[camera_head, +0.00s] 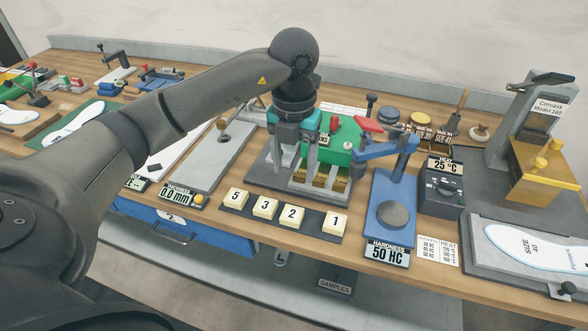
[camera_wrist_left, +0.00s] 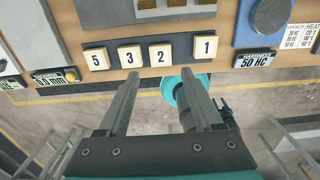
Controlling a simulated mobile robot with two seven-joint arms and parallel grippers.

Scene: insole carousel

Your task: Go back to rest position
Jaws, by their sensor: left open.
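My left gripper (camera_head: 296,170) hangs down over the middle of the workbench, in front of the green and grey device (camera_head: 342,140). In the left wrist view, its two fingers (camera_wrist_left: 159,80) are apart with nothing between them. They point toward the dark strip (camera_wrist_left: 100,45) of numbered tiles at the bench's front edge. In the head view my left arm reaches across from the left and partly hides the devices behind it. I do not see my right gripper for certain in either view.
The wooden bench (camera_head: 230,210) is crowded. Tiles 5, 3, 2 and 1 lie on a dark strip (camera_head: 250,213). A blue hardness tester (camera_head: 388,200) and a dark heat box (camera_head: 440,200) stand right of it. A white insole (camera_head: 530,247) lies far right.

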